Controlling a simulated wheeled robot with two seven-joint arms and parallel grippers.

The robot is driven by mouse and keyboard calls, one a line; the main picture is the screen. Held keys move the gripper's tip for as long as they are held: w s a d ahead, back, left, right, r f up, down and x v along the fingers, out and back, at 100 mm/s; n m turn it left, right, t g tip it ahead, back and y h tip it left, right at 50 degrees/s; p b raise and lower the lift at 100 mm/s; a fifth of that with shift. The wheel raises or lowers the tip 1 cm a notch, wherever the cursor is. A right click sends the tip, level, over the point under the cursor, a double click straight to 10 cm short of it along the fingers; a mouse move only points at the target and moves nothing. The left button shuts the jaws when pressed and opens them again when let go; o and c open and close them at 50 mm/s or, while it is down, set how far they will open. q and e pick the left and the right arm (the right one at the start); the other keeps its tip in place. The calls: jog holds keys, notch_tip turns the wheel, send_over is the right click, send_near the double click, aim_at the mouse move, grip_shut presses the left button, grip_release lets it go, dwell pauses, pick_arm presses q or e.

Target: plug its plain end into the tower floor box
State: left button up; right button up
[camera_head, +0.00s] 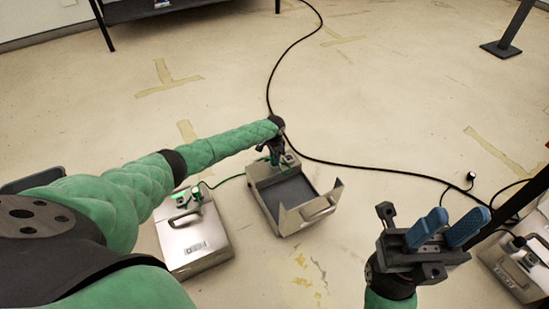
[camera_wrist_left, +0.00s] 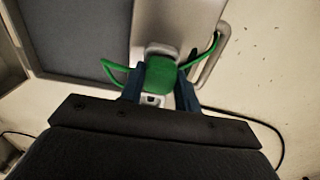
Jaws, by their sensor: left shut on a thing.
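My left gripper (camera_head: 276,152) is shut on a green plug (camera_wrist_left: 161,75), which sits between its blue fingers in the left wrist view. It is at the back edge of an open metal floor box (camera_head: 258,199). The plug's pale tip is partly hidden, and I cannot tell whether it is seated. A thin green cable (camera_head: 228,181) runs from there to a green connector (camera_head: 183,199) on the closed floor box (camera_head: 196,247) to the left. My right gripper (camera_head: 446,229) is open and empty, above the floor at the right. I cannot tell which box is the tower one.
Another metal box (camera_head: 517,272) with black cables stands at the right edge. A long black cable (camera_head: 350,166) crosses the floor, with a small black plug-like piece (camera_head: 471,177) near the right. A dark stand foot (camera_head: 500,49) is at the back right.

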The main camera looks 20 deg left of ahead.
pick_arm(q)
jog(key=shift+f, duration=0.3)
jog(key=o, duration=1.1)
jog(key=shift+r+p, duration=1.1)
jog(key=shift+r, duration=2.8)
